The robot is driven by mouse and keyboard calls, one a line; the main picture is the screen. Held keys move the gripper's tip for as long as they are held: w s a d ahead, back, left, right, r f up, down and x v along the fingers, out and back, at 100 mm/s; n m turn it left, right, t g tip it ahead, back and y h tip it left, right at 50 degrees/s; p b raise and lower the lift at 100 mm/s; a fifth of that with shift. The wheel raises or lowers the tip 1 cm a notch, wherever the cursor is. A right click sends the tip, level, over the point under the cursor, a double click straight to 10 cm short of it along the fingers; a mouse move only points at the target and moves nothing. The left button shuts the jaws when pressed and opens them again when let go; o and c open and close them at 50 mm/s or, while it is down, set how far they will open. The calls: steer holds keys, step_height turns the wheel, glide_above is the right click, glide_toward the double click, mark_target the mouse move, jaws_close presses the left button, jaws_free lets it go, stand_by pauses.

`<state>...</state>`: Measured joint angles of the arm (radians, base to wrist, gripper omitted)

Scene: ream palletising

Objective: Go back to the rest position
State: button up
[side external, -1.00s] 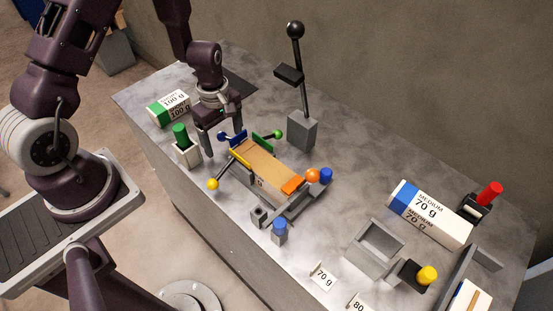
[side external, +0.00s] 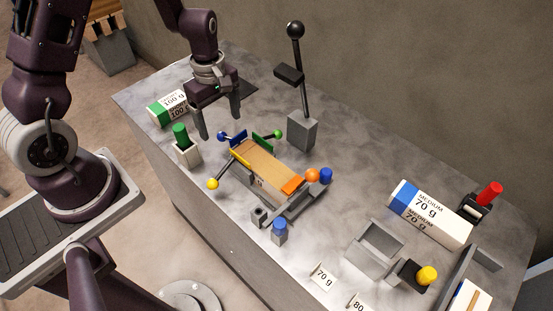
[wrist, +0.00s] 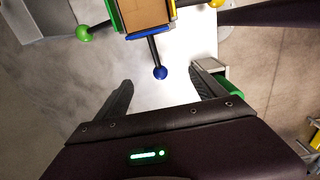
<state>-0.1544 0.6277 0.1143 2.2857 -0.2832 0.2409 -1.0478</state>
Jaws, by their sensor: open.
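My gripper (side external: 219,122) is open and empty. It hangs above the table near its left end, above and behind the near end of a small pallet fixture. In the wrist view the two fingers of my gripper (wrist: 163,88) are spread wide with nothing between them. The fixture carries a brown block (side external: 268,163) with coloured sides, and its ball-ended handles are blue (side external: 222,136), green (side external: 278,134) and yellow (side external: 213,184). In the wrist view the blue ball (wrist: 160,72) lies just beyond my fingertips, apart from them.
A green-ended 100 g ream (side external: 168,106) lies left of my gripper. A green-topped holder (side external: 187,152) stands close by. A tall black-knobbed lever (side external: 303,130) rises to the right. A blue-ended 70 g ream (side external: 430,213) and a grey tray (side external: 376,250) lie farther right.

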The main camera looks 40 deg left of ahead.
steer(key=shift+r, duration=0.3)
steer(key=s+d+r+m+t, duration=0.1)
steer(key=s+d+r+m, duration=0.15)
steer(key=r, duration=0.35)
steer(key=s+d+r+m+t, duration=0.1)
steer(key=d+r+m, duration=0.1)
steer(key=r+m, duration=0.3)
steer(key=s+d+r+m+t, duration=0.1)
steer(key=d+r+m, duration=0.1)
steer(key=r, duration=0.4)
steer(key=s+r+m+t, duration=0.1)
steer(key=s+r+m, duration=0.2)
steer(key=s, duration=0.3)
steer(key=s+d+r+m+t, duration=0.1)
steer(key=s+r+m, duration=0.3)
steer(key=s+m, duration=0.1)
steer(key=shift+s+d+r+t, duration=0.15)
steer(key=shift+s+t, duration=0.15)
steer(key=shift+s, duration=0.4)
